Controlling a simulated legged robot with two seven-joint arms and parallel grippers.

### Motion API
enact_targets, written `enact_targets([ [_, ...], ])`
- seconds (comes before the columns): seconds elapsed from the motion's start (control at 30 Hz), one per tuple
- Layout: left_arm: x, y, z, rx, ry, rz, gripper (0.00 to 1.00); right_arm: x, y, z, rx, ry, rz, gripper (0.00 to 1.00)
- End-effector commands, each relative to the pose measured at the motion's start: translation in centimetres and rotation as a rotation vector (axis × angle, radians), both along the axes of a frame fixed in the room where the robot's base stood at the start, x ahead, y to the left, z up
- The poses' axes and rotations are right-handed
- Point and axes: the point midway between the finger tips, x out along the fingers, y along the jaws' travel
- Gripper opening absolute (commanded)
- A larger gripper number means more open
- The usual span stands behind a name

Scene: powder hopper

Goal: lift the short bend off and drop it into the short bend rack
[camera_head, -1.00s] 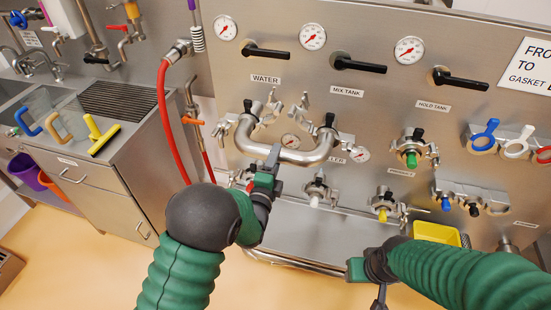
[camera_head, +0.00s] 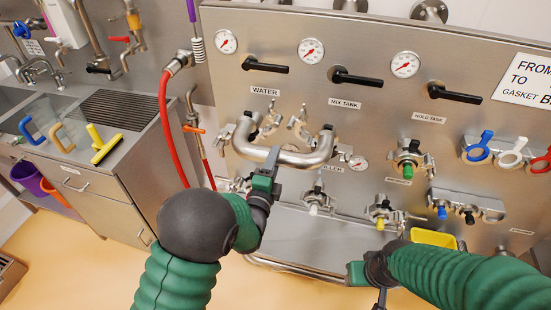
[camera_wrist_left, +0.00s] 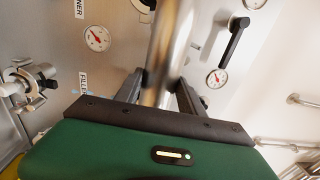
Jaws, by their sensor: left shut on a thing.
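The short bend (camera_head: 300,156) is a polished steel U-shaped pipe in front of the panel, below the WATER and MIX TANK labels. My left gripper (camera_head: 271,161) is shut on the middle of it. In the left wrist view the short bend (camera_wrist_left: 165,45) runs up from between the fingers of my left gripper (camera_wrist_left: 163,90). The bend's ends stand away from the opened clamps (camera_head: 298,124) on the panel. My right gripper (camera_head: 362,274) is low at the front, and its fingers are mostly hidden. I cannot make out which fixture is the short bend rack.
Black valve handles (camera_head: 357,78) and gauges (camera_head: 311,50) line the panel above. Green-capped (camera_head: 408,168) and other clamped ports lie right of the bend. A yellow bin (camera_head: 433,238) is behind my right arm. A red hose (camera_head: 168,125) hangs left.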

Motion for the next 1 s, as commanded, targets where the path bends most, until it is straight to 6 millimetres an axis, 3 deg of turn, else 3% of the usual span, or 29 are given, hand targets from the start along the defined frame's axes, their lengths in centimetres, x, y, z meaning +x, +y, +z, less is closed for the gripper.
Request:
enact_targets([
  [0.6,-7.1,1.7,0.3,-0.003,-0.007,0.000,0.00,0.0,0.0,-0.3,0.000,0.000,0.000,0.44],
  [1.0,-7.5,2.1,0.0,-0.004,-0.005,0.005,0.00,0.0,0.0,-0.3,0.000,0.000,0.000,0.44],
])
